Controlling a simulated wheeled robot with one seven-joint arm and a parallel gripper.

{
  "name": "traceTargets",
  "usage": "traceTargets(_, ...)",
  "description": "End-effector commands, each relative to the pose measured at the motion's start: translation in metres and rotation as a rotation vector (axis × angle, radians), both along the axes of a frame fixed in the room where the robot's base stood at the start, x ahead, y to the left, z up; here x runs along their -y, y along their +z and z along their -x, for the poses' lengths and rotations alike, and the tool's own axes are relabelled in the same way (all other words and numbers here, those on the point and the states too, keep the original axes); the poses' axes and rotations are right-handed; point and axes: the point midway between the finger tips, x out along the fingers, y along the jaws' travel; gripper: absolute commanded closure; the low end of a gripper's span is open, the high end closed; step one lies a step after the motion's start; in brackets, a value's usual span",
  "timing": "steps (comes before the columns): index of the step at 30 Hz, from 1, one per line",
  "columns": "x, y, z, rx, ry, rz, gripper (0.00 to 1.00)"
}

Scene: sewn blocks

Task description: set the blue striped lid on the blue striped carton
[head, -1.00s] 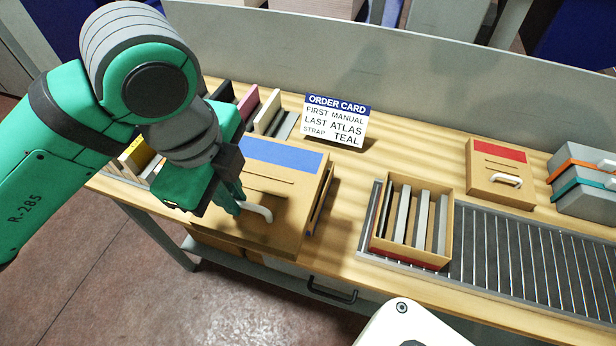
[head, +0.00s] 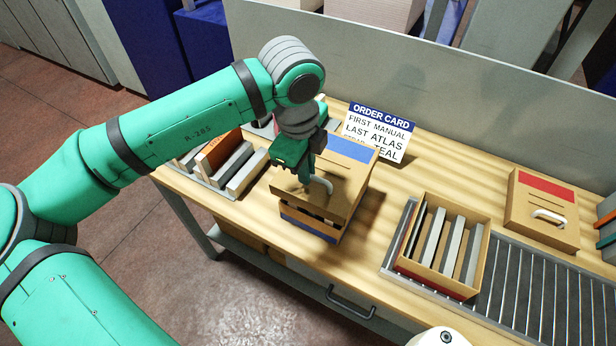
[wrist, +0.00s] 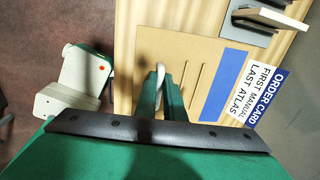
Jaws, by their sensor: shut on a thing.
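The blue striped lid (head: 345,178) is a tan panel with a broad blue band and a white handle (head: 322,184). My gripper (head: 314,176) is shut on that handle. The blue striped carton (head: 318,222), tan with a blue band low on its side, is directly below the lid and mostly hidden by it. A dark gap shows between them along the near side; I cannot tell whether they touch anywhere. In the wrist view the lid (wrist: 205,62) lies beneath my fingers (wrist: 160,88) and hides the carton.
A red-based open carton (head: 462,278) of upright slabs stands on the roller conveyor (head: 530,300). A red striped lid (head: 541,205) lies behind it. The order card (head: 379,133) stands behind the blue lid. Upright books (head: 236,165) stand to the left.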

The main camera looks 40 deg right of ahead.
Motion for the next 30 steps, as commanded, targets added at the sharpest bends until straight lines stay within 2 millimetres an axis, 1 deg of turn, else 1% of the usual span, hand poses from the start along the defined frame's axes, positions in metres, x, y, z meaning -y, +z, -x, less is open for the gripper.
traceTargets(2, 0.005, -0.008, -0.002, -0.001, -0.001, -0.002, 1.0)
traceTargets(6, 0.005, -0.028, -0.003, 0.0, 0.0, -0.003, 1.0)
traceTargets(9, 0.005, -0.036, -0.003, -0.001, 0.0, -0.002, 1.0)
traceTargets(18, 0.006, -0.038, -0.003, 0.0, 0.0, 0.0, 1.0)
traceTargets(24, 0.006, -0.043, -0.002, -0.001, -0.001, -0.001, 1.0)
traceTargets(25, 0.006, -0.043, -0.002, -0.001, -0.001, -0.001, 0.89)
traceTargets(26, 0.006, -0.043, -0.002, 0.0, -0.001, -0.001, 0.82)
traceTargets(27, 0.006, -0.043, -0.002, 0.0, -0.001, -0.001, 0.72)
traceTargets(30, 0.006, -0.043, -0.002, 0.0, -0.001, -0.001, 0.72)
